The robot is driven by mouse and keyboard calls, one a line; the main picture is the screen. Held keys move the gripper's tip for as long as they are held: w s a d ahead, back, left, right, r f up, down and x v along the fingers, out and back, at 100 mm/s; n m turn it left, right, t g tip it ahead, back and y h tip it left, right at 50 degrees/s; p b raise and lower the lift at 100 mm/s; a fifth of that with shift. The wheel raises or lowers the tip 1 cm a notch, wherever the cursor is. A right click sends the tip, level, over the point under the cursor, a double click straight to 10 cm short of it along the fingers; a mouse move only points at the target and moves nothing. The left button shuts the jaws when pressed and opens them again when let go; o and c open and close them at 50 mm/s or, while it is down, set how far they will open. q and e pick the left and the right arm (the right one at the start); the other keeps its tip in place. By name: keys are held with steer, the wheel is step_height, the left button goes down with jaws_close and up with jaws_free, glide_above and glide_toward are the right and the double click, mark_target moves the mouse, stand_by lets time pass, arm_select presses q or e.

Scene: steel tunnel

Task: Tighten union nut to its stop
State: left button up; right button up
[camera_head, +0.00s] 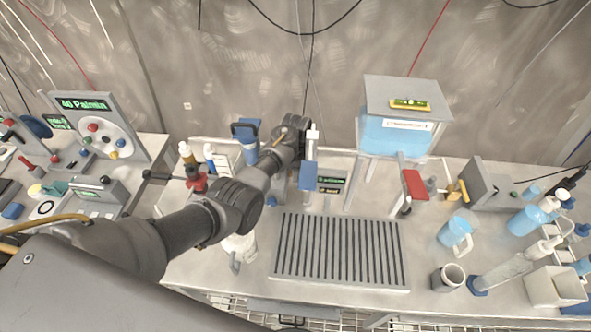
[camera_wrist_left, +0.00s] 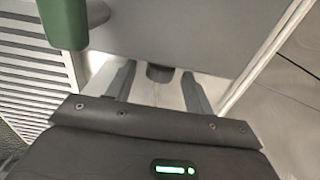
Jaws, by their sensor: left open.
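My left gripper (camera_head: 303,124) is at the back middle of the bench, at the end of my arm that crosses in from the left. In the left wrist view its two fingers (camera_wrist_left: 158,82) are apart. A short dark round piece (camera_wrist_left: 160,72) shows between the fingertips, below a grey panel (camera_wrist_left: 175,30); I cannot tell whether it is the union nut or whether a finger touches it. In the head view my arm and gripper hide that spot, and no union nut can be made out for sure. My right gripper is not in view.
A slotted grey tray (camera_head: 340,250) lies at the front middle. A blue-filled tank (camera_head: 395,135) stands behind, with a red lever (camera_head: 414,184) below it. A beaker (camera_head: 456,232) and bottles stand right. A green part (camera_wrist_left: 62,20) is close to the left finger in the wrist view.

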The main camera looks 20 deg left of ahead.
arm_select(q)
steer(key=shift+f, duration=0.5)
steer(key=c, duration=1)
steer(key=shift+o, duration=0.2)
steer(key=shift+f+b, duration=0.15)
steer(key=shift+b, duration=0.25)
steer(key=g+b, duration=0.2)
steer(key=b, duration=0.3)
steer(key=shift+w+f, duration=0.15)
steer(key=shift+w, duration=0.05)
steer(key=shift+g+b, duration=0.3)
steer(key=shift+r+h, duration=0.25)
steer(key=shift+h, duration=0.05)
